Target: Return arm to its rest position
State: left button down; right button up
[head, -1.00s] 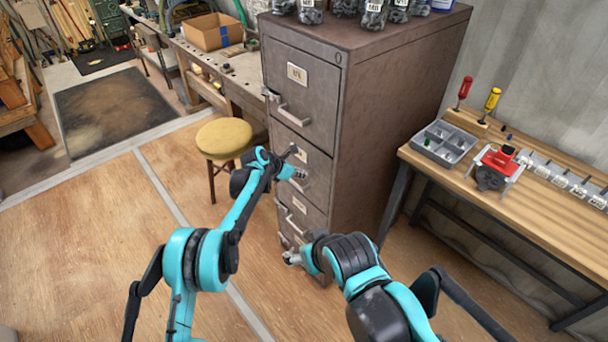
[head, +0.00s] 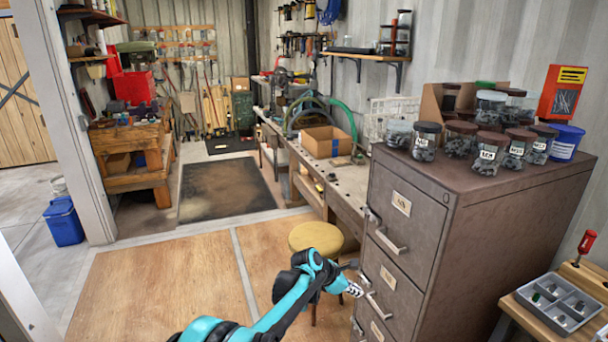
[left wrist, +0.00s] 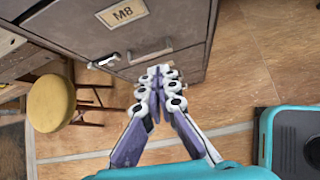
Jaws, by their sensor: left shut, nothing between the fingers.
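My left gripper (head: 354,289) is shut and empty, in front of the drawer fronts of the grey-brown filing cabinet (head: 505,209). In the left wrist view its fingers (left wrist: 158,76) are closed together in front of the cabinet (left wrist: 188,22). A drawer front with an "M8" label (left wrist: 122,12) and a metal handle (left wrist: 150,54) shows behind and above them. I cannot tell whether the fingertips touch the cabinet. The drawers look closed. My right gripper is not in view.
A round yellow stool (head: 316,237) stands beside the cabinet, close to my left arm. Several jars (head: 425,141) and a blue tub (head: 566,143) stand on the cabinet. A grey divided tray (head: 559,302) lies on the right bench. The wooden floor at left is clear.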

pick_arm(q)
jog(key=s+a+r+m+t+y, duration=0.1)
jog(key=s+a+r+m+y, duration=0.1)
jog(key=s+a+r+m, duration=0.6)
jog(key=s+a+r+m+t+y, duration=0.15)
jog(key=s+a+r, duration=0.35)
jog(key=a, duration=0.8)
jog(key=s+a+f+m+t+y, duration=0.1)
jog(key=s+a+f+m+y, duration=0.1)
jog(key=s+a+m, duration=0.3)
jog(key=s+a+f+m+y, duration=0.2)
jog(key=s+a+m, duration=0.3)
jog(key=s+a, duration=0.6)
jog(key=s+f, duration=0.1)
jog(key=s, duration=0.4)
jog(key=shift+s+a+m+t, duration=0.3)
jog(key=shift+m+t, duration=0.05)
jog(key=shift+y, duration=0.25)
